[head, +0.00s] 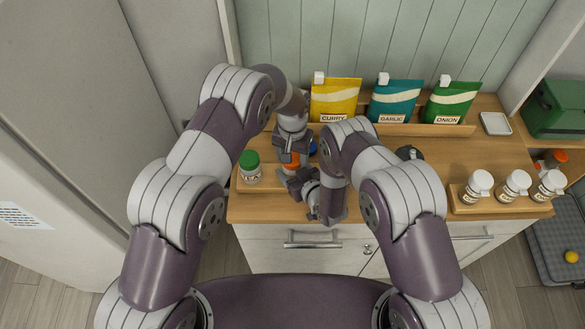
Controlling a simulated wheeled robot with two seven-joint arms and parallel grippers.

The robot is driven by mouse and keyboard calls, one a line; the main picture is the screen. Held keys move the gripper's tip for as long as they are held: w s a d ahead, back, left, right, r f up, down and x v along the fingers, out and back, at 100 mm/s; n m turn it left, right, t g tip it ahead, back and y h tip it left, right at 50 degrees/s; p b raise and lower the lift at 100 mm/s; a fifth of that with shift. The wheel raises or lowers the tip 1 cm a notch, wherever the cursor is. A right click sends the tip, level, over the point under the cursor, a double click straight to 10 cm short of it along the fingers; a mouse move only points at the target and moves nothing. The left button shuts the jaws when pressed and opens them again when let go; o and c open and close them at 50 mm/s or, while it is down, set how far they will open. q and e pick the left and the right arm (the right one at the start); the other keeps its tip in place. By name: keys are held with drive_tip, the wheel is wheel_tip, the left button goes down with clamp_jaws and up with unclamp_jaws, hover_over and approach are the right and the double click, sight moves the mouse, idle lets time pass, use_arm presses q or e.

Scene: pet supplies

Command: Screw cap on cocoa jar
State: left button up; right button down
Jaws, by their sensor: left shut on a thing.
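My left gripper (291,153) reaches down from above and is shut on an orange piece (291,166) that looks like the cap of the cocoa jar. The jar body under it is mostly hidden by my grippers, so I cannot tell whether the cap sits on its rim. My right gripper (298,182) is low, close beside and in front of the orange piece. Its fingers are partly covered by its own arm, and I cannot tell if they hold the jar.
A green-capped jar (250,168) stands left on a wooden tray (255,188). A blue lid (312,148) shows behind my grippers. Curry (336,98), garlic (395,99) and onion (450,102) pouches stand behind.

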use_arm(q)
drive_tip(key=o, duration=1.2)
drive_tip(key=shift+c, duration=0.2)
drive_tip(key=shift+r, duration=2.25)
